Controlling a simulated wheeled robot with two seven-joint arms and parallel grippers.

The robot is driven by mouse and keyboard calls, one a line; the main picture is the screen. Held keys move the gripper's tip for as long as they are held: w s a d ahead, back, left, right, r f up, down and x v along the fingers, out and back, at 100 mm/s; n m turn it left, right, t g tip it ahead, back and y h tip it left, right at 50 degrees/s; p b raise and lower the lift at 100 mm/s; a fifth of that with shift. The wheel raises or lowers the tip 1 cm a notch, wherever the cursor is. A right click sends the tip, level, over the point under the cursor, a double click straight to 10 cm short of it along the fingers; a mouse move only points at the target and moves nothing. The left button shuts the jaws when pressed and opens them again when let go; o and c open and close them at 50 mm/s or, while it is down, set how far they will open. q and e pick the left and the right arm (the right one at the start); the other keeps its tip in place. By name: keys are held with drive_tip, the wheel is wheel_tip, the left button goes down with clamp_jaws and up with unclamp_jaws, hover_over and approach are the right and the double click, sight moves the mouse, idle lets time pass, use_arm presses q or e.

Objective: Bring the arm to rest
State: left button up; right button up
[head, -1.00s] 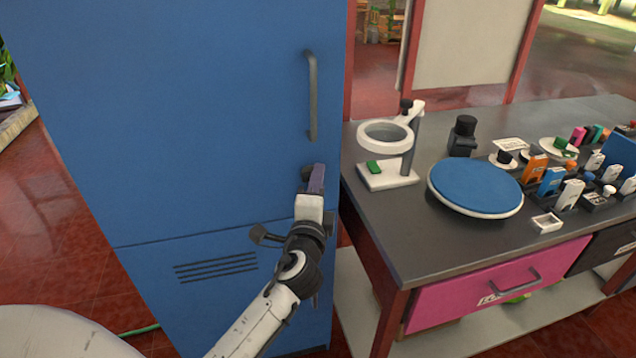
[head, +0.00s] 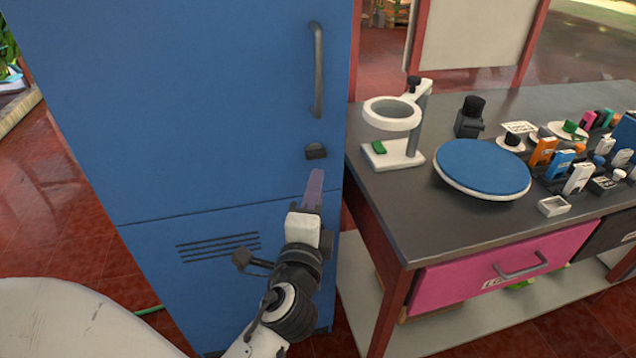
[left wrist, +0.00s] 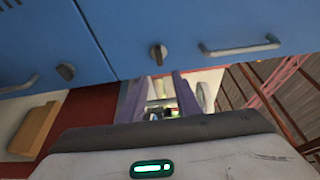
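My left arm reaches up from the bottom of the head view. My left gripper (head: 314,188) is in front of the blue cabinet (head: 190,110), just below a dark knob (head: 316,151) near the right edge of its upper door. In the left wrist view the gripper's two fingers (left wrist: 160,92) stand apart with nothing between them. The knob (left wrist: 158,54) shows beyond the fingertips, clear of them. The upper door looks shut, level with the lower door. My right gripper is in neither view.
A dark-topped workbench (head: 420,235) stands close right of the cabinet, with a magnifier stand (head: 394,115), a blue round turntable (head: 484,167) and many small items. The upper door's long handle (head: 317,70) sticks out. Red floor (head: 60,190) is open at left.

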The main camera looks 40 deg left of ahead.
use_arm(q)
drive_tip(key=shift+s+d+f, duration=0.1)
idle(0.5)
drive_tip(key=s+d+f+n+g+h, duration=0.1)
drive_tip(key=s+d+f+h, duration=0.15)
drive_tip(key=f, duration=0.45)
drive_tip(key=s+d+f+n+g+h, duration=0.2)
drive_tip(key=d+f, duration=0.1)
drive_tip(key=f, duration=0.4)
drive_tip(key=s+d+f+n+g+h, duration=0.1)
drive_tip(key=s+d+f+h, duration=0.15)
drive_tip(key=f, duration=0.35)
drive_tip(key=s+d+f+n+g+h, duration=0.3)
drive_tip(key=s+d+f+n, duration=0.2)
drive_tip(key=s+f, duration=0.6)
drive_tip(key=shift+s+d+f+n+g+h, duration=0.15)
drive_tip(key=shift+s+n+g+h, duration=0.15)
drive_tip(key=shift+s+n, duration=0.55)
drive_tip(key=shift+w, duration=0.15)
